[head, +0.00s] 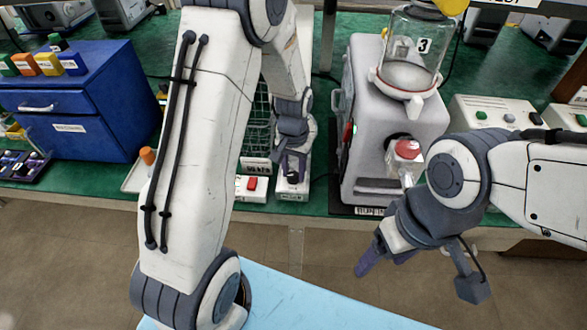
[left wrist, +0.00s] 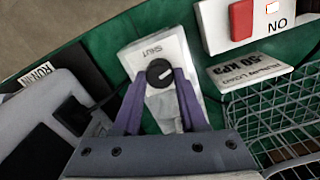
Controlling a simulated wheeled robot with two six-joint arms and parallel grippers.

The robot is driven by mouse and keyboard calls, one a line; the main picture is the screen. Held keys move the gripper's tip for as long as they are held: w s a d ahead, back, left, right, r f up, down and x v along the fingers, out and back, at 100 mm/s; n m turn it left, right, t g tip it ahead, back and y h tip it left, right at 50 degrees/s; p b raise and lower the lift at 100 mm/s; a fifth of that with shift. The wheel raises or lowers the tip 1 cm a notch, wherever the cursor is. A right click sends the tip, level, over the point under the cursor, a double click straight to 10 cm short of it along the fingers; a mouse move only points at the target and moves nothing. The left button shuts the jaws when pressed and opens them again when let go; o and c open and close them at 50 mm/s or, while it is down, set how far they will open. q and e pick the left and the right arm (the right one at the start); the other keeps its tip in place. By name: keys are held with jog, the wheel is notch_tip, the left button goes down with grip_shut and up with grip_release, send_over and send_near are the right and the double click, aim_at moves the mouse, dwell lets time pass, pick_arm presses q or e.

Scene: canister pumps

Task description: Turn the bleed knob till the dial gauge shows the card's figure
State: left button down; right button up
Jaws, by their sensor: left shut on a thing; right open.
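The bleed knob (left wrist: 160,72) is black with a white mark and sits on a white box (left wrist: 150,50) lettered SHUT. My left gripper (left wrist: 162,76) has its purple fingers shut on the knob, one on each side. In the head view my left gripper (head: 291,170) reaches down to the same box (head: 292,190), and its fingers mostly hide the knob. A white card (left wrist: 250,68) beside the box reads -50 KPA. I cannot make out the dial gauge in either view. My right gripper (head: 385,262) is open and empty in front of the bench edge.
A wire basket (left wrist: 275,115) and a white box with a red switch (left wrist: 241,20) are close by. A blue drawer cabinet (head: 75,105) stands at left.

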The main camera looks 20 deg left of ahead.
aim_at(294, 174)
pick_arm(q)
jog(key=shift+c, duration=2.2)
grip_release()
notch_tip(294, 174, up, 10)
jog(key=shift+r, duration=0.25)
jog(key=s+d+r+m, duration=0.2)
jog(key=s+d, duration=0.2)
jog(key=s, duration=0.3)
jog(key=s+d+r+m, duration=0.2)
jog(key=s+d, duration=0.3)
jog(key=s, duration=0.3)
jog(key=s+d+r+m+h, duration=0.1)
jog(key=s+d+r+m, duration=0.1)
jog(key=s+d, duration=0.3)
jog(key=s+m+p, duration=0.1)
jog(key=s, duration=0.2)
jog(key=shift+s, duration=0.25)
